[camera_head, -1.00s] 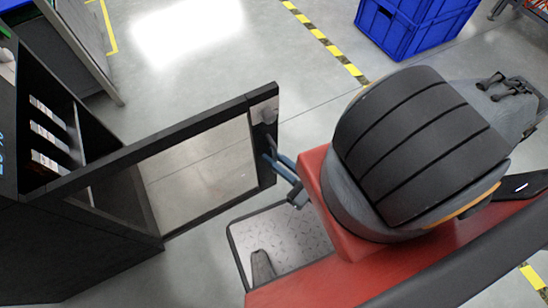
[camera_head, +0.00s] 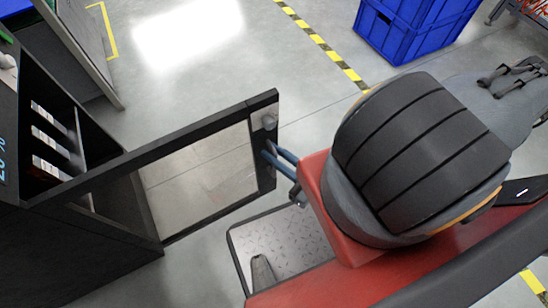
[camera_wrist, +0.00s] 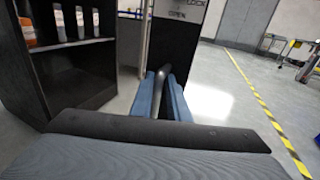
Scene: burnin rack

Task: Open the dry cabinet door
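The dry cabinet (camera_head: 70,240) is a black box at the left in the head view. Its black-framed door (camera_head: 190,130) with a clear pane stands swung out wide, and the shelved inside shows. In the wrist view the door panel (camera_wrist: 177,45) carries the words LOCK and OPEN. My gripper (camera_head: 272,153) is at the free end of the door. In the wrist view its blue fingers (camera_wrist: 164,80) are closed around the dark bar handle (camera_wrist: 167,78), partly hidden between them.
Bottles (camera_wrist: 60,22) stand on a cabinet shelf (camera_wrist: 75,44). A blue crate (camera_head: 405,30) is on the floor at the top right. A grey panelled unit (camera_head: 85,50) stands beyond the cabinet. The floor beyond the door is clear, crossed by yellow-black tape (camera_head: 322,42).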

